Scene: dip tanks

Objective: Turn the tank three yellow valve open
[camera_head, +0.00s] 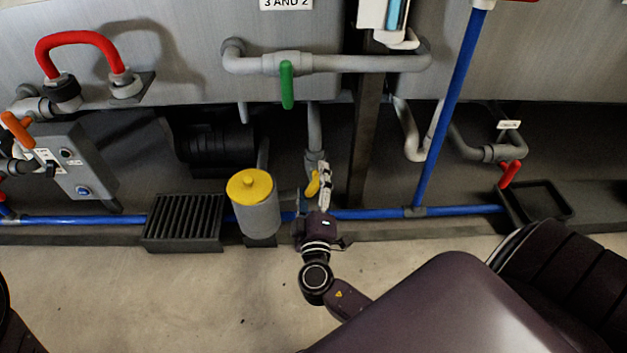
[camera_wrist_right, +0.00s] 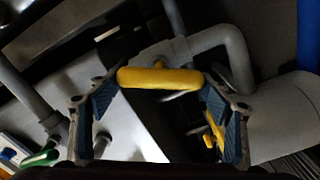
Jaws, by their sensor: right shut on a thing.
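The yellow valve handle (camera_head: 313,184) is low on the grey pipe below the tanks, just right of the yellow-capped cylinder. In the right wrist view the yellow handle (camera_wrist_right: 160,78) lies roughly level across the picture, with a finger pad at each end. My right gripper (camera_head: 323,180) is shut on it; in the wrist view the gripper (camera_wrist_right: 160,88) spans the handle's length. The fingers partly hide the handle in the head view. My left gripper does not show.
A grey cylinder with a yellow cap (camera_head: 251,200) stands close left of my gripper. A blue pipe (camera_head: 370,213) runs low along the wall. A green valve handle (camera_head: 287,85) is above, a red one (camera_head: 510,174) to the right. A black grate (camera_head: 184,222) is at left. The floor in front is clear.

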